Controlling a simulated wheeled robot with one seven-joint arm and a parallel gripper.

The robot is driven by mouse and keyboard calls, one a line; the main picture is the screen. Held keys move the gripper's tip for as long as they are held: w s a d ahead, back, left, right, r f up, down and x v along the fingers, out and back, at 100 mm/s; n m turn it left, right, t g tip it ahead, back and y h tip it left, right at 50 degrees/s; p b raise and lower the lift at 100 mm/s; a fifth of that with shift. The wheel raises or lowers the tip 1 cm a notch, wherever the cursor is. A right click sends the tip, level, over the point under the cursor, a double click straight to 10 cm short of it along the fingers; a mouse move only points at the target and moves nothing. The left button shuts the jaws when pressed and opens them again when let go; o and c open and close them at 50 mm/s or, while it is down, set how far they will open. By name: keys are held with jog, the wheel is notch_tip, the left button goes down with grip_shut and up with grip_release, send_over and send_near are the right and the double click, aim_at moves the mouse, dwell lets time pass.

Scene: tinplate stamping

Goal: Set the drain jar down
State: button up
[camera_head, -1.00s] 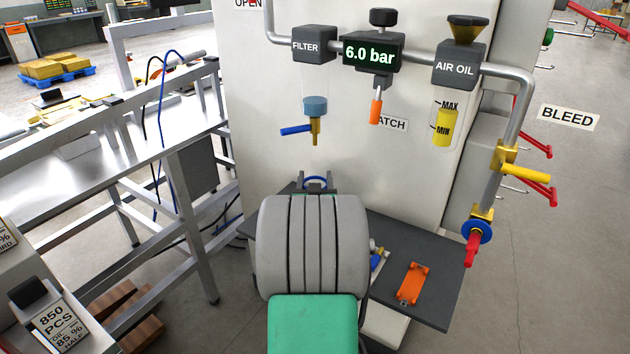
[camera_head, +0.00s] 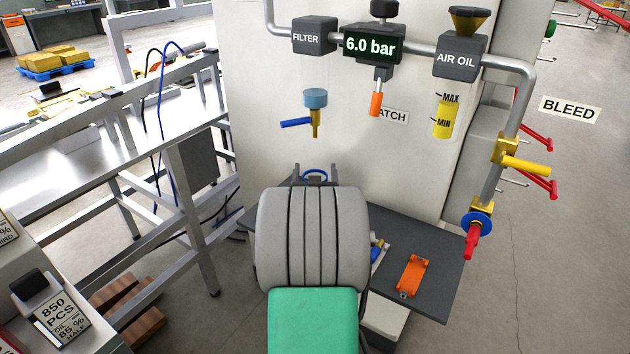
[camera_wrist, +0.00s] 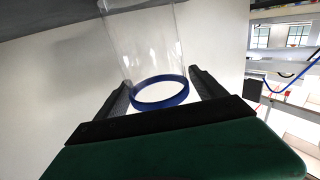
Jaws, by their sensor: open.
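The drain jar (camera_wrist: 148,45) is a clear cylinder with a blue ring (camera_wrist: 160,92) at one end. In the wrist view it stands between the two fingers of my gripper (camera_wrist: 162,88), ring near the palm. In the head view, only a blue arc of the ring (camera_head: 315,173) shows between the fingertips, beyond my grey wrist; the rest of the jar cannot be made out. My gripper is open, with fingers on both sides of the jar. Whether the jar rests on a surface beneath is hidden. The filter (camera_head: 313,36) with its brass drain valve (camera_head: 316,122) is above.
A dark shelf (camera_head: 440,262) at right of my arm holds an orange plate (camera_head: 413,273) and a partly hidden blue-and-white item. The cabinet wall (camera_head: 262,100) rises behind. A pipe with yellow (camera_head: 525,163) and red (camera_head: 472,243) handles stands right. A metal frame table (camera_head: 70,175) is left.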

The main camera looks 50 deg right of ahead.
jog(key=v, duration=1.2)
jog(key=w+a+f+y, duration=0.1)
jog(key=w, duration=0.1)
jog(key=w+a+n+y, duration=0.1)
jog(key=w+a, duration=0.1)
jog(key=w+a+f+y, duration=0.1)
jog(key=w+a, duration=0.1)
jog(key=shift+a+f+n+y, duration=0.1)
jog(key=shift+f+n+y, duration=0.2)
jog(key=shift+n+y, duration=0.1)
jog(key=w+a+f+n+g+y, duration=0.1)
jog(key=a+f+n+g+y, duration=0.2)
jog(key=a, duration=0.7)
jog(key=w+a+f+n+y, duration=0.2)
jog(key=a+y, duration=0.3)
jog(key=a, duration=0.5)
jog(key=s+a+n+g+y, duration=0.2)
jog(key=s+a+g, duration=0.3)
jog(key=s+a, duration=0.5)
jog(key=a+n, duration=0.1)
jog(key=a, duration=0.2)
jog(key=shift+s+f+n+y, duration=0.25)
jog(key=shift+n+y, duration=0.05)
jog(key=shift+n, duration=0.1)
jog(key=shift+c, duration=0.4)
